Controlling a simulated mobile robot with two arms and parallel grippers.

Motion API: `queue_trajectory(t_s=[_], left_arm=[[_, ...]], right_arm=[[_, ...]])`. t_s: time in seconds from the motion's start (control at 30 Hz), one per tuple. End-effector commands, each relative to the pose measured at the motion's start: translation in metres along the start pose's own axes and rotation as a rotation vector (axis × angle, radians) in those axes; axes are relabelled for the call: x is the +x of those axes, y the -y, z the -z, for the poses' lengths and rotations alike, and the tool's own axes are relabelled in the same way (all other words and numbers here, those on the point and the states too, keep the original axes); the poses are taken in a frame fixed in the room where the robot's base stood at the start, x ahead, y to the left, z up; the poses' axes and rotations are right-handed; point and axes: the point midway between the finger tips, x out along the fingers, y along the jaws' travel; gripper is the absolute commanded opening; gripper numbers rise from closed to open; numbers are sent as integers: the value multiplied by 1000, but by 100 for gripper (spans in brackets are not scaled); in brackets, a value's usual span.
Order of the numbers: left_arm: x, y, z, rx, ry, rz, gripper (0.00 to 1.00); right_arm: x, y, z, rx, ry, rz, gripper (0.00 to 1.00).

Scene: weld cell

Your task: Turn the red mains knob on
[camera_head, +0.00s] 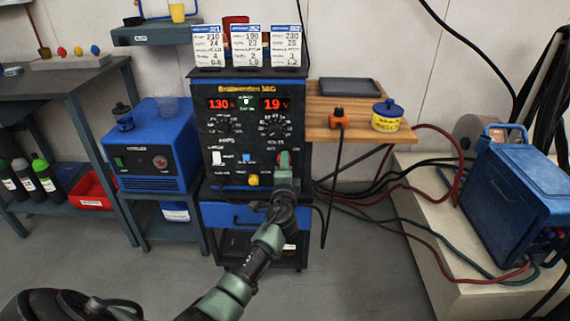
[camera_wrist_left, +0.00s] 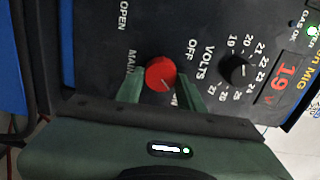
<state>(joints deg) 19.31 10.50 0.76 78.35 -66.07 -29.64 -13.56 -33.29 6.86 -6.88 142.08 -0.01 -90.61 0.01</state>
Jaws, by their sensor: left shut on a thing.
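The red mains knob (camera_wrist_left: 160,73) sits on the dark front panel of the welder (camera_head: 251,98), between the word MAIN and the word OFF in the left wrist view. In the head view my left gripper (camera_head: 284,170) is at the panel's lower right and mostly covers the knob. The label under the knob is partly hidden by a finger. My right gripper is in neither view.
The volts dial (camera_wrist_left: 238,70) is close to the knob. A yellow button (camera_head: 253,180) is left of the gripper in the head view. The lit displays (camera_head: 248,104) read 130 and 19. A wooden shelf (camera_head: 360,129) with a hanging cable is at right.

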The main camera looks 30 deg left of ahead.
Motion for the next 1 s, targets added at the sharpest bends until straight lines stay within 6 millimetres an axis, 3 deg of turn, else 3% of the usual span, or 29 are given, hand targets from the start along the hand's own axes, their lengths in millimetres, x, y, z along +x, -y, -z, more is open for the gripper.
queue_trajectory(t_s=[0.67, 0.7, 0.77, 1.0], left_arm=[[-1, -3, 0, 65, 0, -4, 0], [-1, -3, 0, 65, 0, -4, 44], [-1, -3, 0, 64, 0, -4, 59], [0, -2, 0, 63, 0, -2, 59]], right_arm=[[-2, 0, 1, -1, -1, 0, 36], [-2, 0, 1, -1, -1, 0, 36], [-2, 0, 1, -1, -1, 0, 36], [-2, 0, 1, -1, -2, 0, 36]])
